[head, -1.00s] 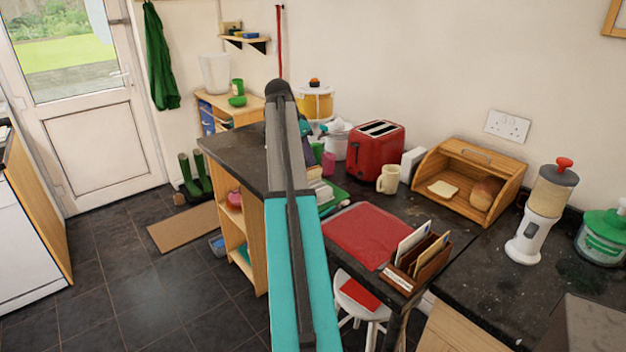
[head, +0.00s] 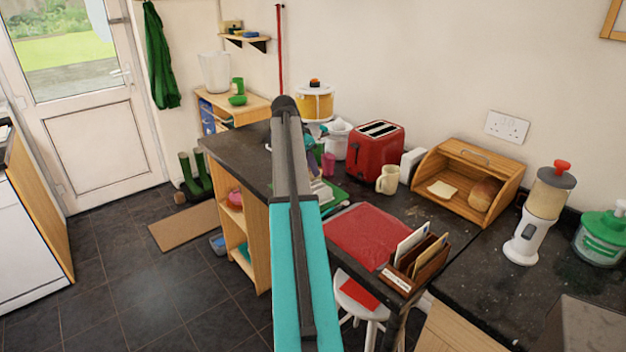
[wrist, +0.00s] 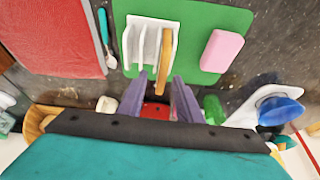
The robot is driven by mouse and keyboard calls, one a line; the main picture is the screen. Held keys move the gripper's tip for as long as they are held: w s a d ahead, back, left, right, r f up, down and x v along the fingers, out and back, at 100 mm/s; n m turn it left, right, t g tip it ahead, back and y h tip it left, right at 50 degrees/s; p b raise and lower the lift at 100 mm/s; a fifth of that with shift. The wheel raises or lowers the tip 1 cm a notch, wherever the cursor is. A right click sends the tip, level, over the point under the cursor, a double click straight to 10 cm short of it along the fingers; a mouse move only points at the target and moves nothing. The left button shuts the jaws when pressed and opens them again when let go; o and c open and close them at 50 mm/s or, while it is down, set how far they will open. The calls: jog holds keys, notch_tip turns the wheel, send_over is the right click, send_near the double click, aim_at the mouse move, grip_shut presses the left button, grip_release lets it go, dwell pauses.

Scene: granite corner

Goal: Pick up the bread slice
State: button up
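In the wrist view a tan bread slice (wrist: 166,52) stands on edge in a white rack (wrist: 140,44) on a green board (wrist: 200,22). My gripper (wrist: 160,76) is open, its two purple fingers spread. The slice's near end shows between the fingers; I cannot tell the height gap or any contact. In the head view my arm hides most of the gripper and the rack. Another pale slice (head: 442,189) lies in the wooden bread bin (head: 470,160) beside a loaf (head: 486,194).
A pink block (wrist: 221,51) lies on the green board, right of the rack. A teal-handled utensil (wrist: 104,30) and red mat (wrist: 50,40) lie to the left. A red toaster (head: 375,150), cream mug (head: 388,179) and letter holder (head: 417,262) stand on the dark counter.

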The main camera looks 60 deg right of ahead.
jog(key=shift+x, duration=1.1)
grip_shut()
